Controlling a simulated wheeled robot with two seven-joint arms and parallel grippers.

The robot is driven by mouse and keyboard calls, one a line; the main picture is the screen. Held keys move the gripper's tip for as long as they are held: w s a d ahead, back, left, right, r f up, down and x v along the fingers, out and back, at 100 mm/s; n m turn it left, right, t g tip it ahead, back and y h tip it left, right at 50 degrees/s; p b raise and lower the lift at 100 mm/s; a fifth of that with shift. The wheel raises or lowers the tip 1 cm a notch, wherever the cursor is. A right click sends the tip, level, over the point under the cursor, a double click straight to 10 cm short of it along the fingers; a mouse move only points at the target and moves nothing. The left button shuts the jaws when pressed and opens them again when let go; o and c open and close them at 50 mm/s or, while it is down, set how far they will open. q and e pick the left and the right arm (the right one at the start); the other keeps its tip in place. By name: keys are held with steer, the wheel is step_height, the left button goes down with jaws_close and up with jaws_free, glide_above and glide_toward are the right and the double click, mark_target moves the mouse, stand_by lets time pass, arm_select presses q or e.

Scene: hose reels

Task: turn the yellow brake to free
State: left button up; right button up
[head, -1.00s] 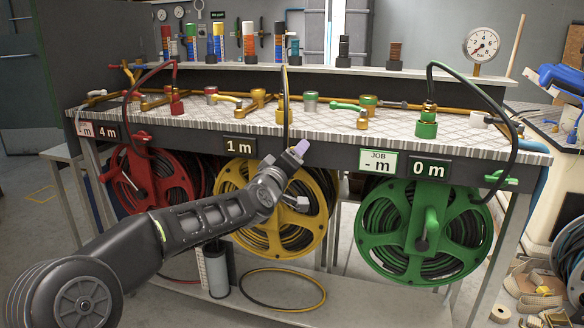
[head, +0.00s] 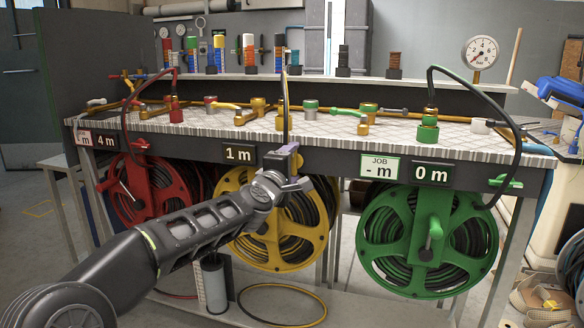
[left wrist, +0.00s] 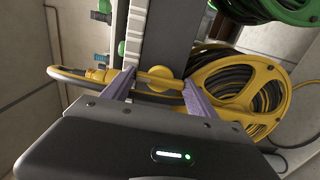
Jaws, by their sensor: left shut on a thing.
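The yellow reel (head: 285,264) hangs under the bench front below the "1 m" sign (head: 239,154); it also shows at the right of the left wrist view (left wrist: 240,72). My left gripper (head: 292,160) is at the bench's front edge, just right of that sign and above the reel. In the left wrist view its two purple fingers (left wrist: 157,88) are shut on the yellow brake (left wrist: 158,75), a yellow lever with a round hub. In the head view the gripper hides the brake. My right gripper is in neither current view.
A red reel (head: 128,203) hangs to the left and a green reel (head: 383,257) to the right. A red brake (head: 139,145) and a green brake (head: 506,182) sit on the bench front. A black hose (head: 285,105) runs down close to my left gripper.

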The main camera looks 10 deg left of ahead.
stand_by(0.3)
arm_select(q)
steer(key=o, duration=1.4)
steer(key=shift+c, duration=0.2)
steer(key=s+b, duration=0.1)
steer(key=s, duration=0.6)
steer(key=shift+s+a, duration=0.3)
steer(key=shift+s, duration=0.1)
